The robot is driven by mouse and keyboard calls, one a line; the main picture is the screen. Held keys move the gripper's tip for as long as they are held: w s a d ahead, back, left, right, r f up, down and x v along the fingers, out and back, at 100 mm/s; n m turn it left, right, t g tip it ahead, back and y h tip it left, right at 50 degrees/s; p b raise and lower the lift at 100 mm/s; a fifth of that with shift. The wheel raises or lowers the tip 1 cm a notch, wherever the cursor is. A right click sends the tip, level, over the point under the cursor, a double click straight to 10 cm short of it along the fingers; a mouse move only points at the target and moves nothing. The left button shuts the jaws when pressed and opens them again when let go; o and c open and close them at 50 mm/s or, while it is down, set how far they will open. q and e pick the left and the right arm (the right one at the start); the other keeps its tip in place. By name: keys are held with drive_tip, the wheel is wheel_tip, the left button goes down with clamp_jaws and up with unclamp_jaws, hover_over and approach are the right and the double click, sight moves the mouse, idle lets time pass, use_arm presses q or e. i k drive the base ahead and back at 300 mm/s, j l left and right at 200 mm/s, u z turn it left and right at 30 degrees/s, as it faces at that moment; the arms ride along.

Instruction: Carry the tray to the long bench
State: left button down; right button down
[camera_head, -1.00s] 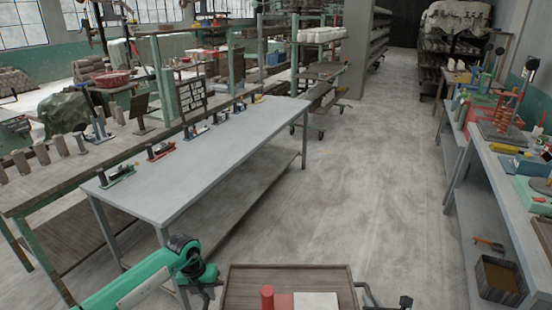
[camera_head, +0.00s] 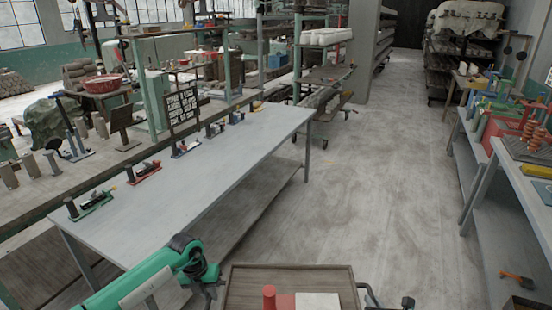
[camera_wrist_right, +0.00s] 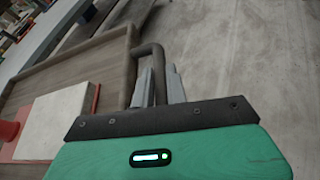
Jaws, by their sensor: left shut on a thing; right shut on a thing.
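The brown wooden tray (camera_head: 245,285) is in front of me at the bottom of the head view, cut off by its lower edge. It bears a red cylinder (camera_head: 269,297) and a pale square slab (camera_head: 317,301). My left gripper (camera_head: 211,291) is at its left side, with the grip partly hidden. My right gripper (camera_head: 375,299) is at its right side. In the right wrist view its fingers (camera_wrist_right: 158,84) are shut on the tray's dark side handle (camera_wrist_right: 150,58). The long grey bench (camera_head: 215,160) stands ahead to the left.
The bench's near half is bare. Clear concrete floor (camera_head: 385,180) runs ahead and right. A cluttered table (camera_head: 510,180) stands on the right, and a wheeled rack (camera_head: 325,80) beyond the bench.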

sight(181, 193)
drive_tip(key=i, duration=2.65)
drive_tip(key=i+l+u, duration=0.1)
drive_tip(key=i+u, duration=0.25)
drive_tip(key=i, duration=0.15)
drive_tip(key=u, duration=1.85)
